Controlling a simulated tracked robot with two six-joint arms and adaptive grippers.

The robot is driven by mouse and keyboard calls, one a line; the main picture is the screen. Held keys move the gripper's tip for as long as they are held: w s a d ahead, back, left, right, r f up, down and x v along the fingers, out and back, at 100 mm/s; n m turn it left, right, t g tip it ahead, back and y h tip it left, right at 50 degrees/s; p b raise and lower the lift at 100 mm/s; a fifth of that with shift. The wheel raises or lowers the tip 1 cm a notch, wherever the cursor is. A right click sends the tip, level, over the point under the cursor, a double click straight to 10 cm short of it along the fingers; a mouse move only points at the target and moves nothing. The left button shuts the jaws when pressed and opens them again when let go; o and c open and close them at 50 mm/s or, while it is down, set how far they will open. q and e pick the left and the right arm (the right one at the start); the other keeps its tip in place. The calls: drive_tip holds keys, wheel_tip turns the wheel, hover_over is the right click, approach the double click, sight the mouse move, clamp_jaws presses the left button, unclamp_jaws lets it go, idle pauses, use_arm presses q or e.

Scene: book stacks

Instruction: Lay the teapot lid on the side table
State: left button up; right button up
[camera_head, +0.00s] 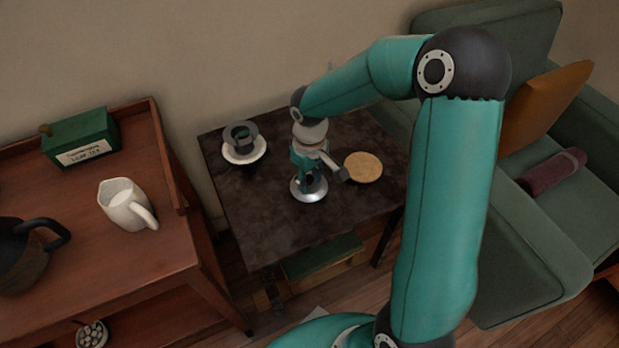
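The side table (250,215) has a dark top and stands in the middle. A shiny silver round piece, which looks like the teapot lid (300,194), is over the middle of this top, at or very near its surface. My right gripper (325,179) points down just above the lid. Its fingers look spread, one out to the right of the lid, and they hide part of it. Whether a finger touches the lid cannot be told. A dark teapot (22,262) is cut by the left edge, on the wooden cart. My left gripper is not in view.
On the side table, a dark cup (240,137) on a white saucer (244,158) stands back left and a round tan coaster (363,167) lies right. The reddish cart (150,268) bears a white jug (125,207) and a green box (80,139). A green armchair (525,250) stands right.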

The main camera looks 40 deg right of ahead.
sight(310, 178)
drive_tip(key=shift+o, duration=0.2)
drive_tip(key=shift+r, duration=0.25)
wheel_tip(310, 178, up, 12)
drive_tip(key=p, duration=0.3)
idle(0.5)
